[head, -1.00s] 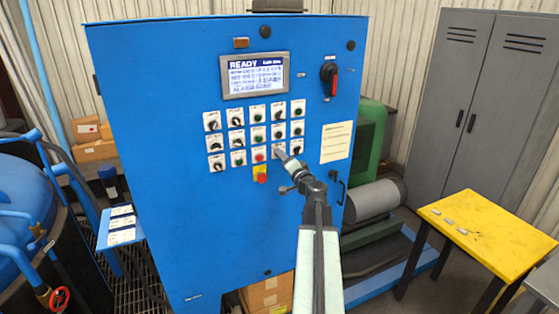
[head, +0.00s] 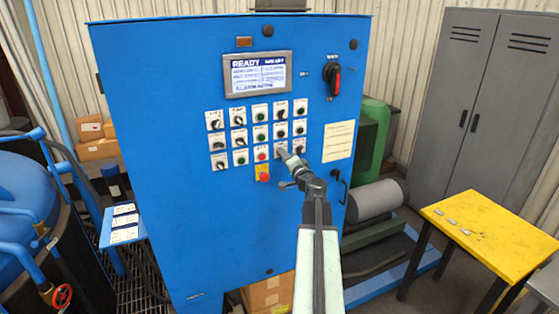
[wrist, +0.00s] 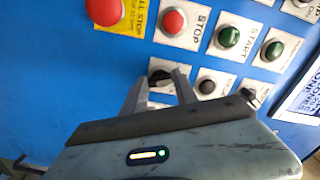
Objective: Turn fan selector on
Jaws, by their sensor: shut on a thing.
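The blue control cabinet (head: 200,235) carries rows of selectors and push buttons under a lit screen (head: 257,74) reading READY. My gripper (head: 285,154) is at the bottom row of controls, right of a red button. In the wrist view, my gripper (wrist: 160,88) has its two fingers on either side of a black selector knob (wrist: 160,76), shut on it. The knob's label is hidden by the fingers, so I cannot read whether it is the fan selector. The knob's angle is partly hidden.
Close to my fingers are the red STOP button (wrist: 174,22), the green START button (wrist: 229,37) and the yellow-backed emergency stop (head: 263,173). A red-black main switch (head: 333,82) is at upper right. A yellow table (head: 480,232) stands at right.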

